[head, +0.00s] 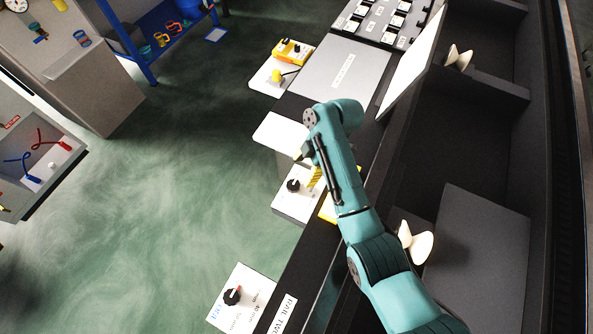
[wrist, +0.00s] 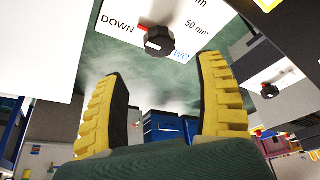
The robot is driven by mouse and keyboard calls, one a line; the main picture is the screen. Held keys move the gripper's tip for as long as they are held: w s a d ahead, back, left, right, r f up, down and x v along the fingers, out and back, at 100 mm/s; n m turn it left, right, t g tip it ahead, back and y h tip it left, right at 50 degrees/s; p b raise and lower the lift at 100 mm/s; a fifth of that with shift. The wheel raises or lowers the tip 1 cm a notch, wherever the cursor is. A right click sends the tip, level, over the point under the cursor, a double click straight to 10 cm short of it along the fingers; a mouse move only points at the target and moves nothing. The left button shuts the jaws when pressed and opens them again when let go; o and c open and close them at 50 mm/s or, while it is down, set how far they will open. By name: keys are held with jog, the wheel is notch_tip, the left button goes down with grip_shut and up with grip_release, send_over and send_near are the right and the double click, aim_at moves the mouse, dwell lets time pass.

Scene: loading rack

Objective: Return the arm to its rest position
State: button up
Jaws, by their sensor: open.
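My teal arm (head: 345,180) reaches up and left over the dark rack edge in the head view. My gripper (head: 309,168) is at its end, partly hidden behind the arm, with a yellow finger showing near a black knob (head: 293,185) on a white panel. In the wrist view my gripper (wrist: 158,105) has its two yellow ridged fingers spread wide with nothing between them. A black knob (wrist: 158,41) with a red mark on a white panel lettered "DOWN" and "50 mm" shows beyond the fingertips, apart from them.
Another white panel with a knob (head: 233,296) is at the lower left of the rail. A grey plate (head: 341,75) and a tilted white panel (head: 411,62) are beyond the arm. Cream wing-shaped handles (head: 415,242) stand to its right. The green floor (head: 190,160) at left is clear.

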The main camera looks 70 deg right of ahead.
jog(key=v, duration=0.2)
jog(key=shift+s+d+r, duration=0.1)
jog(key=shift+s+r, duration=0.05)
jog(key=shift+r, duration=0.2)
